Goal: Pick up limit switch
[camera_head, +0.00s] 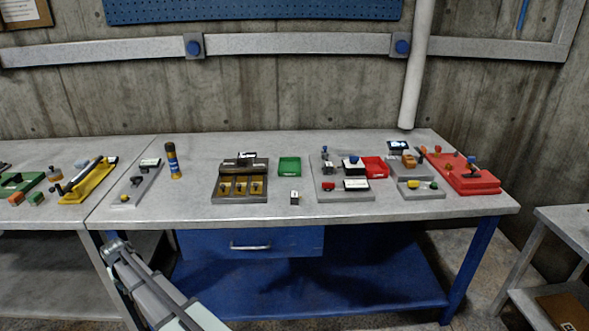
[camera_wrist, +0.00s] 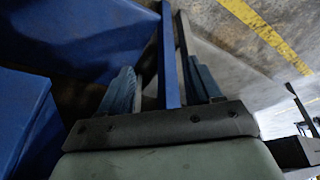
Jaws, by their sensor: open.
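A small block with a dark top and a pale front (camera_head: 294,197) stands alone on the bench near its front edge. It may be the limit switch, but it is too small to tell for sure. My gripper (camera_wrist: 162,85) shows in the wrist view with its two ribbed blue-grey fingers apart and nothing held between them. The wrist view shows blue bench parts and the floor, and no small part. In the head view my arm (camera_head: 150,285) reaches up from the bottom left, in front of the bench and below its top.
The grey bench top (camera_head: 250,215) carries a dark fixture with yellow pockets (camera_head: 240,186), a green tray (camera_head: 289,166), a grey board with parts (camera_head: 342,190), a red fixture (camera_head: 472,180) and an upright canister (camera_head: 173,161). A blue drawer (camera_head: 280,243) is below. Bare bench surrounds the small block.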

